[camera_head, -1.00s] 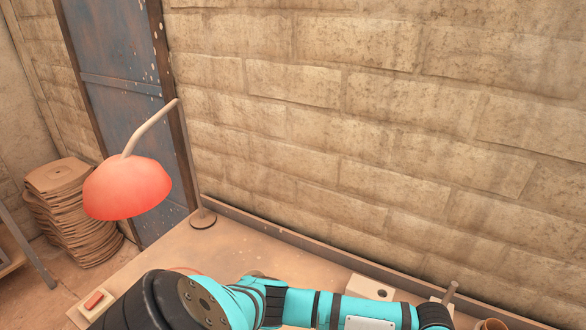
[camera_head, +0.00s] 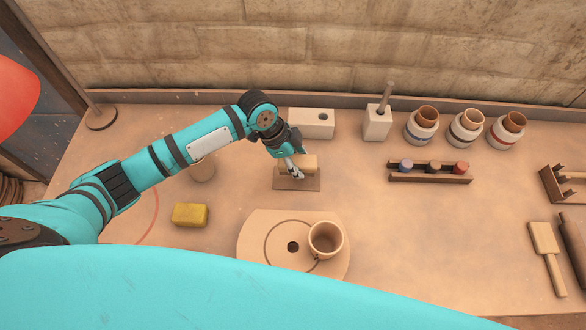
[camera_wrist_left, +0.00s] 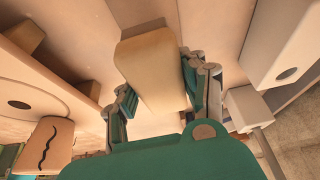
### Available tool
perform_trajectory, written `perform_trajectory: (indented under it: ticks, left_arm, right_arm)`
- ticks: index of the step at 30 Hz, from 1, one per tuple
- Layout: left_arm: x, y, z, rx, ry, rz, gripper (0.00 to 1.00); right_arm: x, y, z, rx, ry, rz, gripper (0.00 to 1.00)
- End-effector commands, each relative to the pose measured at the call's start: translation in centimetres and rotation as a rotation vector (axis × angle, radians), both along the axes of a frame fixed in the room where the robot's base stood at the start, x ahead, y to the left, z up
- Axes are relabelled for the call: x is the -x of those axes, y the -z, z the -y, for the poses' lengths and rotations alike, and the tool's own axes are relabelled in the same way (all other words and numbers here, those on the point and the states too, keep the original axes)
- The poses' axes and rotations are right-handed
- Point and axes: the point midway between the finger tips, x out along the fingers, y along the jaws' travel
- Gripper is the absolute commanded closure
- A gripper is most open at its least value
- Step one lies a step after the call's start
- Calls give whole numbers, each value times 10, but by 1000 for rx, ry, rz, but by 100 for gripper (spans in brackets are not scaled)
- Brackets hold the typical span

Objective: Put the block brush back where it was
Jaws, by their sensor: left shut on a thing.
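The block brush (camera_head: 309,163), a pale tan block, is held by my left gripper (camera_head: 291,169) near the back middle of the table. It sits over a thin brown mat (camera_head: 297,185); whether it touches the mat I cannot tell. In the left wrist view the brush (camera_wrist_left: 150,62) lies between the two fingers of the left gripper (camera_wrist_left: 158,98), which are shut on its sides. Its underside is hidden in the head view. My right gripper is not in view.
Behind stand a white block with a hole (camera_head: 313,123) and a white holder (camera_head: 377,125). Bare table lies right of the board.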

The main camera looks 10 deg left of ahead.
Motion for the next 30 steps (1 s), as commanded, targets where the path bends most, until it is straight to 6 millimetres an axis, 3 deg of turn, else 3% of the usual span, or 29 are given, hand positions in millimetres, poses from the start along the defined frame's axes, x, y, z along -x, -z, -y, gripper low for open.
perform_trajectory:
  ticks: [11,23,24,28,30]
  left_arm:
    - [0,44,0,0,0,0,92]
    - [0,50,0,0,1,1,92]
    - [0,50,0,0,1,1,54]
    - [0,49,0,0,1,1,37]
    - [0,49,0,0,1,1,34]
  right_arm:
    - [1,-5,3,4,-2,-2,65]
    - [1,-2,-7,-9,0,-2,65]
    - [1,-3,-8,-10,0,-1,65]
    - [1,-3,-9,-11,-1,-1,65]
    - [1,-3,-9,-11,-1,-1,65]
